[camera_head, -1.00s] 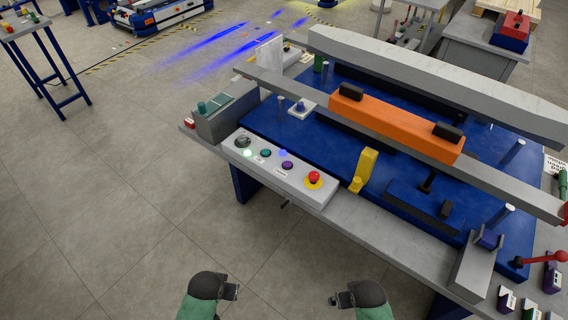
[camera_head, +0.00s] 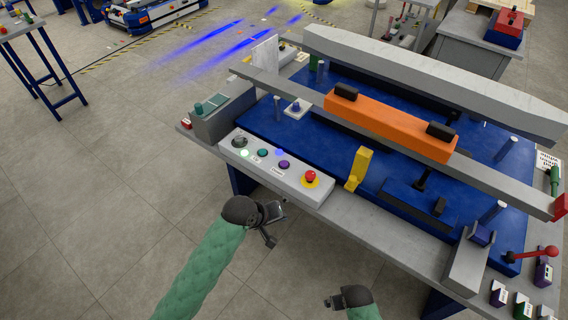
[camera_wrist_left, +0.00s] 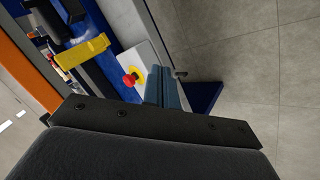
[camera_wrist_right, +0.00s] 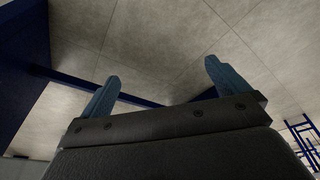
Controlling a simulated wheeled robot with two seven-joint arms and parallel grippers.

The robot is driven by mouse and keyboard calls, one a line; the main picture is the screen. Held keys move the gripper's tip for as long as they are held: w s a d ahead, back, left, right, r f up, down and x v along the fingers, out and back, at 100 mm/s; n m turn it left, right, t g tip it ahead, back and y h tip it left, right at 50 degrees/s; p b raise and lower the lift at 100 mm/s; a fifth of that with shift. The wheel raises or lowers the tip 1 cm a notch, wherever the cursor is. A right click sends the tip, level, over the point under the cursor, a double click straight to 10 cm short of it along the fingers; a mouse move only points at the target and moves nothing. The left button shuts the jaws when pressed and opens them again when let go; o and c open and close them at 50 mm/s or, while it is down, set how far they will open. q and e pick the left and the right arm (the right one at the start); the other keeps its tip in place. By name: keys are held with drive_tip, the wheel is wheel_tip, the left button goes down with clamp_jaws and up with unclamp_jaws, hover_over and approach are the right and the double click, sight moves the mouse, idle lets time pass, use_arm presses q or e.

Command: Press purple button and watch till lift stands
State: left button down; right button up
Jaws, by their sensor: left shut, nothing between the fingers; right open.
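The purple button (camera_head: 284,165) is on the sloped grey control panel (camera_head: 262,178) at the front left of the blue work table, between a teal button (camera_head: 263,153) and a red emergency stop (camera_head: 310,176). A glowing white-green button (camera_head: 245,154) is at the left. My left gripper (camera_head: 277,211) is shut and empty, in front of and below the panel, apart from it. In the left wrist view its fingers (camera_wrist_left: 164,87) are together beside the red stop (camera_wrist_left: 131,80); the purple button is not visible there. My right gripper (camera_head: 333,303) is open and empty, low near the table's front; its fingers (camera_wrist_right: 160,85) are spread.
The blue table (camera_head: 300,135) bears an orange block (camera_head: 390,125), a yellow bracket (camera_head: 358,168) and grey beams. Blue light streaks (camera_head: 215,45) lie on the floor near a blue cart (camera_head: 155,14) at the back left.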

use_arm(q)
drive_tip(key=w+d+n+h, duration=0.2)
drive_tip(key=w+d+n, duration=0.35)
drive_tip(key=w, duration=0.75)
use_arm(e)
drive_tip(key=s+d+f, duration=0.1)
drive_tip(key=s+f, duration=0.2)
drive_tip(key=f, duration=0.7)
drive_tip(key=s+f, duration=0.4)
drive_tip(key=f, duration=0.6)
use_arm(q)
drive_tip(key=w+a+r+n, duration=0.1)
drive_tip(key=w+a+n, duration=0.1)
drive_tip(key=w, duration=0.6)
drive_tip(key=w+a+r+n, duration=0.2)
drive_tip(key=w+n, duration=0.3)
drive_tip(key=w, duration=0.3)
drive_tip(key=shift+w+a, duration=0.15)
drive_tip(key=shift+a, duration=0.45)
use_arm(e)
drive_tip(key=s+d+f+g, duration=0.1)
drive_tip(key=s+d+f, duration=0.1)
drive_tip(key=s+f, duration=1)
drive_tip(key=shift+s+d+f, duration=0.15)
drive_tip(key=shift+s+f, duration=0.05)
drive_tip(key=shift+f, duration=0.75)
use_arm(q)
drive_tip(key=shift+f, duration=0.1)
use_arm(e)
drive_tip(key=shift+w, duration=0.1)
